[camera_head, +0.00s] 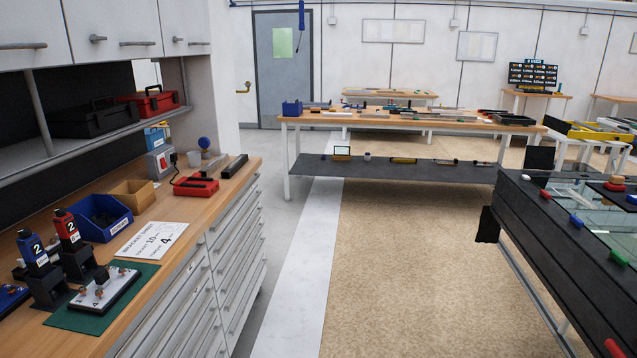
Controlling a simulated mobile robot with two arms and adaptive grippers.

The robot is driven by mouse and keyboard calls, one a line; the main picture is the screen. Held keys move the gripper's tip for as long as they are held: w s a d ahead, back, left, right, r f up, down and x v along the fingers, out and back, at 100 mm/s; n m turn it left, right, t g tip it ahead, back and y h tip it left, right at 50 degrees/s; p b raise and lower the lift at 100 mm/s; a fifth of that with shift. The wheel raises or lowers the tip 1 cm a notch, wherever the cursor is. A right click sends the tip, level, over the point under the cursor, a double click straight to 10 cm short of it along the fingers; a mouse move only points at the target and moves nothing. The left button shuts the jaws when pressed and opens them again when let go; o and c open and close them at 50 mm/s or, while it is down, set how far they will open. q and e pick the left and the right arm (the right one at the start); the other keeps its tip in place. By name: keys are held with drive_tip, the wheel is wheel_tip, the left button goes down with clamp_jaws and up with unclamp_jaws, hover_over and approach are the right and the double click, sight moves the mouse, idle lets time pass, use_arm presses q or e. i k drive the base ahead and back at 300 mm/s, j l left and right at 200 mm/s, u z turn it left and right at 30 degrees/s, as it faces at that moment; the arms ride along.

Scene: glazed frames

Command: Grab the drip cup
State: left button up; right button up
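A small whitish cup (194,158) stands at the back of the wooden counter (212,225) on the left, in the head view. It is the only cup-like thing I can make out, and I cannot tell for sure that it is the drip cup. It is small and far off, so its inside is hidden. A blue ball-topped item (204,143) is just right of it, and a grey box with a red button (159,163) is to its left. Neither of my grippers shows in the view.
A blue bin (99,217), cardboard box (133,196) and green mat (75,318) are nearer. A glass-topped bench (555,240) stands right. The floor between (400,260) is clear.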

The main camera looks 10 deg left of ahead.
sight(194, 158)
drive_tip(key=i+u, duration=0.2)
drive_tip(key=i, duration=0.3)
drive_tip(key=i+l+u, duration=0.2)
drive_tip(key=i, duration=0.25)
drive_tip(key=i+l+u, duration=0.2)
drive_tip(key=i, duration=0.3)
drive_tip(key=i+l+u, duration=0.2)
drive_tip(key=i, duration=0.25)
drive_tip(key=l, duration=0.1)
